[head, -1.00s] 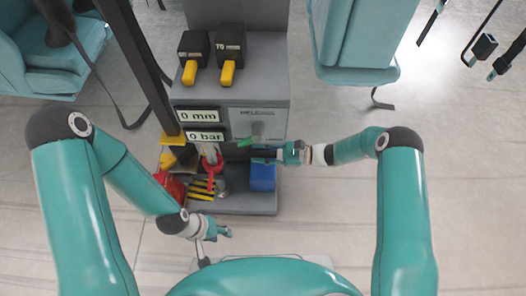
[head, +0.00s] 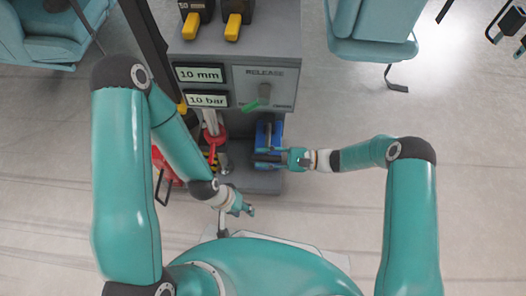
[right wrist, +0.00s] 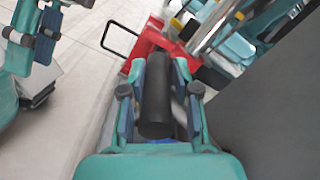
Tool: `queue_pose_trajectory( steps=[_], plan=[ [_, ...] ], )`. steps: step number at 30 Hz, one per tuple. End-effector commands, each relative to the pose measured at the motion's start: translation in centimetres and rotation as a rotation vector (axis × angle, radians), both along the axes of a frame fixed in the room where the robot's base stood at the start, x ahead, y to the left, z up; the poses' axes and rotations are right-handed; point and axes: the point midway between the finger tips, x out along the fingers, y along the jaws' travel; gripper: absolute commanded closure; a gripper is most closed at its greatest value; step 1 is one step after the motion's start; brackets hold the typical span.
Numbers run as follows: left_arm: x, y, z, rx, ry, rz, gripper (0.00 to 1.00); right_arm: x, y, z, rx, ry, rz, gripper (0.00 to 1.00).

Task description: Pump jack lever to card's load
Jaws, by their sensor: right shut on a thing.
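In the head view, the blue jack pump (head: 275,130) stands on the grey base, and its dark lever (head: 268,155) lies across it. My right gripper (head: 290,159) is shut on the lever's black grip. In the right wrist view the black grip (right wrist: 157,95) lies between both fingers. The displays read 10 mm (head: 200,73) and 10 bar (head: 207,100). I cannot make out a load card. My left gripper (head: 245,208) is empty and low, left of the pump, and its fingers look apart; it also shows at the upper left of the right wrist view (right wrist: 36,35).
A release panel (head: 265,85) with a green-tipped lever (head: 252,104) sits above the pump. A red jack (head: 213,138) stands left of the pump. Yellow-handled black boxes (head: 233,27) are on top.

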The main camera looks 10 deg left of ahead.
Motion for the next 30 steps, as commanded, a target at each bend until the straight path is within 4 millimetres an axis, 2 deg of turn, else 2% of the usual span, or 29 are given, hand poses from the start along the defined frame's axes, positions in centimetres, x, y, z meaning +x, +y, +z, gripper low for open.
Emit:
queue_pose_trajectory(
  steps=[4, 5, 9, 20, 25, 30],
  plan=[
    [0.0, 0.0, 0.0, 0.000, -0.001, 0.000, 0.60, -0.1, 0.1, -0.1, -0.002, 0.012, 0.001, 1.00],
    [0.0, 0.0, 0.0, 0.000, -0.001, 0.000, 0.60, -0.1, 0.1, -0.1, -0.002, 0.012, 0.001, 0.68],
    [0.0, 0.0, 0.1, 0.000, -0.001, 0.000, 0.60, 0.0, 0.1, 0.0, 0.000, 0.009, 0.002, 0.47],
    [0.0, 0.0, 0.1, 0.000, -0.001, 0.000, 0.60, 0.2, -0.2, 0.1, 0.001, 0.002, 0.001, 0.47],
    [0.0, 0.0, 0.1, 0.000, -0.001, 0.000, 0.60, 0.5, -1.9, 0.1, 0.001, 0.000, 0.000, 0.47],
    [0.0, 0.0, 0.1, 0.000, -0.001, 0.000, 0.60, 1.0, -5.1, 0.0, 0.002, 0.002, -0.001, 0.47]
  ],
)
